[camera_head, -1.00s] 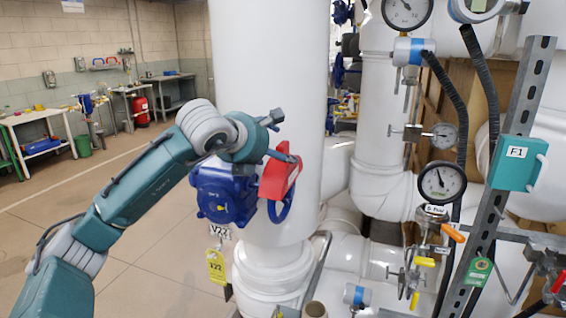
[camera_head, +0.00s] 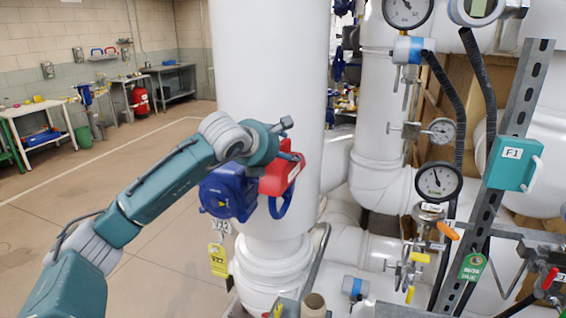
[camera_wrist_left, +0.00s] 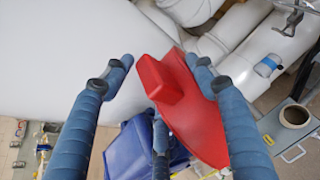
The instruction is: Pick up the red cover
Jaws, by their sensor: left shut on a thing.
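The red cover (camera_head: 280,176) is at the right side of a blue valve body (camera_head: 228,192), in front of the thick white pipe. My left gripper (camera_head: 287,157) is at the cover's upper part and shut on it. In the left wrist view the red cover (camera_wrist_left: 192,106) shows a raised block between the blue-grey fingers of my left gripper (camera_wrist_left: 158,66). Contact of the fingertips with the cover is hard to make out there. Part of a blue handwheel (camera_head: 281,207) shows below the cover. My right gripper is not in view.
The thick white pipe (camera_head: 268,70) stands right behind the valve. Gauges (camera_head: 438,181), a slotted metal post (camera_head: 500,180) and a teal box (camera_head: 513,163) are on the right. Open floor (camera_head: 150,240) lies left.

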